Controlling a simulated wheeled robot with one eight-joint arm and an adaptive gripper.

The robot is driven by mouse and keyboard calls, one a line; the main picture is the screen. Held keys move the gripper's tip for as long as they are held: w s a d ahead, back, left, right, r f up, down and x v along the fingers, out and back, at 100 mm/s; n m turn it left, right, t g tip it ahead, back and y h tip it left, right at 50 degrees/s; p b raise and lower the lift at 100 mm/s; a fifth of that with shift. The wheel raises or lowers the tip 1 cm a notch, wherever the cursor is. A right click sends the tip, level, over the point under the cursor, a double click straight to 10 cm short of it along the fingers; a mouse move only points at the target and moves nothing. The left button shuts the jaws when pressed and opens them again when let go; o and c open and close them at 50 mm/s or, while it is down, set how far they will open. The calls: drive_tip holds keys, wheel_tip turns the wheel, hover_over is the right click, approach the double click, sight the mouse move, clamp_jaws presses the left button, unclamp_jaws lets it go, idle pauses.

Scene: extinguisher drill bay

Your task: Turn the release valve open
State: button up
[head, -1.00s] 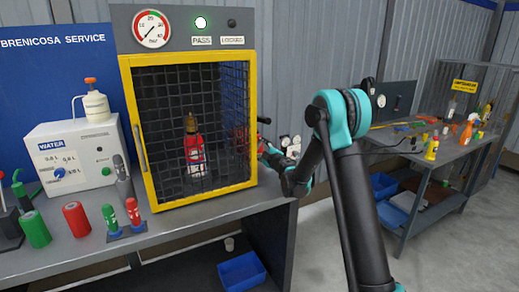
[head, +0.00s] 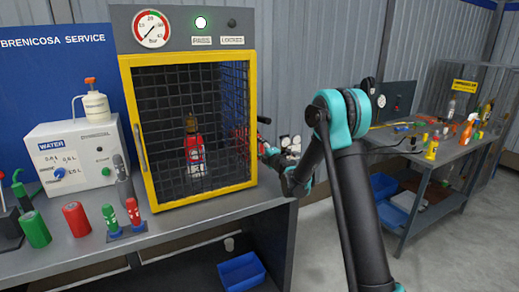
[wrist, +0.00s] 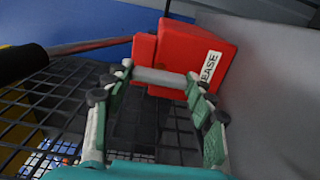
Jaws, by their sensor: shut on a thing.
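The release valve (wrist: 195,55) is a red block with a white label, partly hidden, ending in "EASE". A thin red rod runs left from it to a black grip (wrist: 22,62). In the head view the red block (head: 238,136) shows through the mesh at the cage's right side, and a black knob (head: 264,120) sticks out beside it. My gripper (wrist: 160,80) is at the block's lower side, with a pale grey bar between its fingertips. It is shut on part of the valve; the exact contact is unclear.
The yellow-framed mesh cage (head: 190,208) holds a red extinguisher (head: 195,155) and runs close beside my gripper. A gauge (head: 151,29) and a lit lamp (head: 201,23) sit above it. A second bench (head: 430,156) stands at right, with open floor between.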

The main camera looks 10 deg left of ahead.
idle(0.5)
drive_tip(key=o, duration=1.2)
drive_tip(key=shift+c, duration=0.2)
drive_tip(key=v, duration=1.2)
